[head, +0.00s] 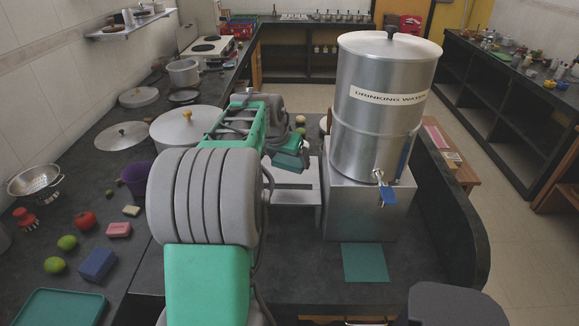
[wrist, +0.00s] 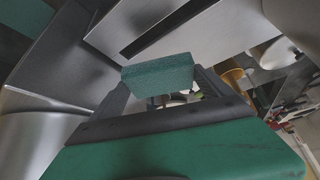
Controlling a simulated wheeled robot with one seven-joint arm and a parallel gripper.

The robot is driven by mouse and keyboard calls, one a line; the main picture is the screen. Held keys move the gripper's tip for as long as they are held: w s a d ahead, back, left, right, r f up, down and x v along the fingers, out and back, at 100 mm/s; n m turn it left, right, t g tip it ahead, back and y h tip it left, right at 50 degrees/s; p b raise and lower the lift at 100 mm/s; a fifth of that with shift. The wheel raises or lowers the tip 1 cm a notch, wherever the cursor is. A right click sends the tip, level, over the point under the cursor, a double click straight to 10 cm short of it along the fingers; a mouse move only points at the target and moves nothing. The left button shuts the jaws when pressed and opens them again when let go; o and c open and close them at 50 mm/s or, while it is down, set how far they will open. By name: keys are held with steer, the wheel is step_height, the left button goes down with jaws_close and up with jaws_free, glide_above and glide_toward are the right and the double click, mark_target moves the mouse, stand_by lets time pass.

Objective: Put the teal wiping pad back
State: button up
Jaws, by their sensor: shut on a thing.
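The teal wiping pad (wrist: 158,78) is a thick, rough-textured block in the wrist view. My gripper (wrist: 160,84) is shut on it, with a dark finger at either side. In the head view my arm's green and grey links reach toward the steel stand, and the fingers and pad are hidden. A flat teal square (head: 364,262) lies on the dark counter in front of the steel stand (head: 368,210).
A pale metal piece with a dark slot (head: 295,196) sits left of the stand. Pots, lids, a colander (head: 36,180), fruit, a blue sponge (head: 97,264) and a green tray (head: 60,308) crowd the left counter. The counter around the teal square is clear.

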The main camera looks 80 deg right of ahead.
mark_target(287, 157)
steer(key=d+f, duration=0.3)
steer(key=shift+w+f+p, duration=0.25)
steer(key=shift+f+p, duration=0.05)
steer(key=shift+f, duration=0.05)
steer(key=shift+d+f, duration=0.15)
steer(key=shift+f, duration=1.7)
steer(key=o, duration=1.1)
steer(key=shift+c, duration=0.2)
